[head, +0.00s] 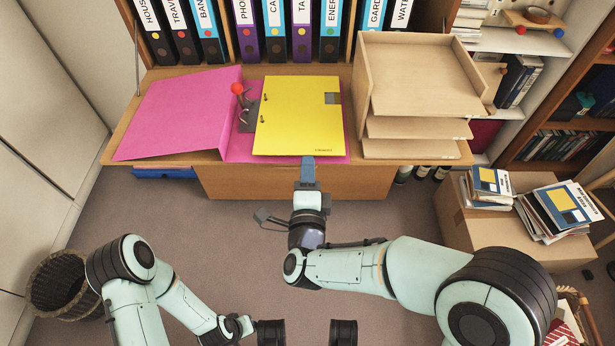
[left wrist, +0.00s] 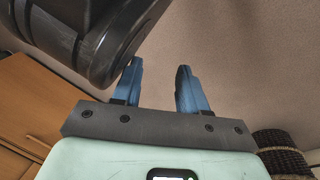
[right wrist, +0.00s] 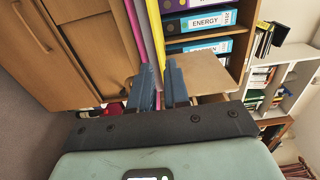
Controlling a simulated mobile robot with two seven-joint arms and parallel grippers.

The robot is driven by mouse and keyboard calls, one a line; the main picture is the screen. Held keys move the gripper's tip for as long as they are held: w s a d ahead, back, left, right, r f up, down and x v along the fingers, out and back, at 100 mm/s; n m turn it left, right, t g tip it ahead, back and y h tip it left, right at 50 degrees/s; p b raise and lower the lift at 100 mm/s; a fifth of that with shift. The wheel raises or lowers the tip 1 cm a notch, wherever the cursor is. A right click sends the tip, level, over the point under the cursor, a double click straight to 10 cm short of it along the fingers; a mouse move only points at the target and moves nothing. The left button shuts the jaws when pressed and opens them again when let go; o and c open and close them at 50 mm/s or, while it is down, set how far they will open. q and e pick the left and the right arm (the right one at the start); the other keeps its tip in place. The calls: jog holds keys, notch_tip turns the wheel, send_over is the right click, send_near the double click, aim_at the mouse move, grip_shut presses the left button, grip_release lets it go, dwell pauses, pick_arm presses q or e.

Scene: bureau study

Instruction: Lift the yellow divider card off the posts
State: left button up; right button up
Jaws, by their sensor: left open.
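The yellow divider card (head: 298,115) lies flat on the right half of an open pink folder (head: 190,113) on the desk. Two small posts (head: 264,110) show at the card's left edge, and a lever with a red ball (head: 238,88) stands left of them. My right gripper (head: 308,163) is at the card's front edge. In the right wrist view the right gripper (right wrist: 161,68) has its fingers a small gap apart, with the card's yellow edge (right wrist: 150,35) running between their tips. My left gripper (left wrist: 158,66) is open and empty, low over the floor and away from the desk.
Wooden letter trays (head: 415,80) stand close to the card's right. A row of binders (head: 245,30) stands behind it. A box with books (head: 510,235) is on the floor at right, and a wicker basket (head: 60,285) at left.

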aim_at(308, 150)
pick_arm(q)
jog(key=shift+s+a+f+g+b, duration=0.2)
jog(key=shift+s+f+g+b, duration=0.35)
jog(key=shift+s+f, duration=0.5)
pick_arm(e)
jog(key=shift+w, duration=1.75)
pick_arm(q)
jog(key=shift+s+r, duration=0.1)
jog(key=shift+s, duration=0.05)
pick_arm(e)
grip_shut()
pick_arm(q)
jog(key=shift+r, duration=0.15)
pick_arm(e)
jog(key=shift+r, duration=0.5)
pick_arm(q)
jog(key=shift+f, duration=0.2)
jog(key=shift+r+p, duration=0.3)
jog(key=shift+r, duration=0.1)
pick_arm(e)
jog(key=shift+r, duration=0.9)
dwell(0.4)
